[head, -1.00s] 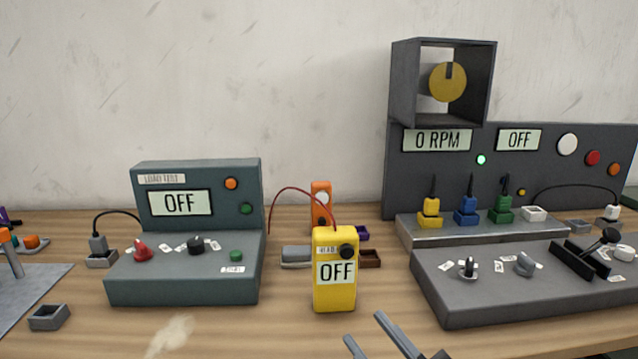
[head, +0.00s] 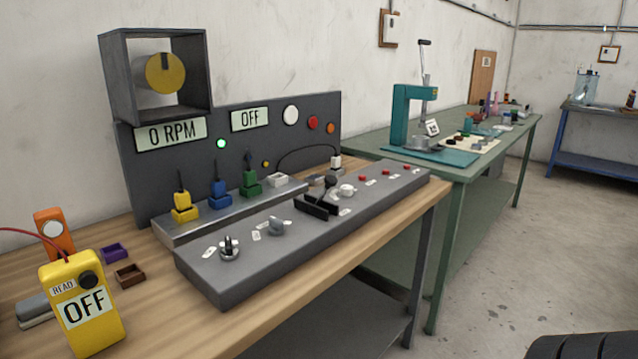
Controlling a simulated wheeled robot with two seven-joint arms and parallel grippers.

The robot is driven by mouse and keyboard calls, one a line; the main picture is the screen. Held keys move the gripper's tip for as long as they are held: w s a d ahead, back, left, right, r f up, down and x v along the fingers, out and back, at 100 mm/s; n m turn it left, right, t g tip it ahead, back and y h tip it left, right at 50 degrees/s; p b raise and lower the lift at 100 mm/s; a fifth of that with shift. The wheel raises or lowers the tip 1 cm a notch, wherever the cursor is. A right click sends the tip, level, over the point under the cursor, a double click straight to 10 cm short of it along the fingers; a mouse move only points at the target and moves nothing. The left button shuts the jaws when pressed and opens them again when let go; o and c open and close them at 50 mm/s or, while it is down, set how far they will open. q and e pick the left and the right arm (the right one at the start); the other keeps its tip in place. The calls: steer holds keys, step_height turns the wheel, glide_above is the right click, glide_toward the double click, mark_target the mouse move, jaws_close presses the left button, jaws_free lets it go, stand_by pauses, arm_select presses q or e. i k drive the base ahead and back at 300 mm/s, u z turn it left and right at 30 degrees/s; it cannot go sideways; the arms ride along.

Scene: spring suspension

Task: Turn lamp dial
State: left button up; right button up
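A long grey console (head: 205,278) runs along the front of the wooden bench, with a dark panel behind it. On its near end stand a black-and-silver knob (head: 229,250) and a grey dial (head: 277,227), with small white label tags beside them. The print on the tags is too small to read, so I cannot tell which control is the lamp dial. The panel's displays (head: 170,134) read "0 RPM" and "OFF"; a green light (head: 221,144) glows. Neither of my grippers is in view.
A yellow meter (head: 84,330) reading "OFF" stands at the front left. A black lever slot (head: 318,207), a white knob (head: 347,190) and red buttons lie farther along the console. A green table (head: 470,170) with a teal press stands beyond; open floor is at right.

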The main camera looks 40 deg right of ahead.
mark_target(346, 190)
steer(key=u, duration=2.05)
steer(key=k, duration=1.35)
steer(key=z, duration=1.9)
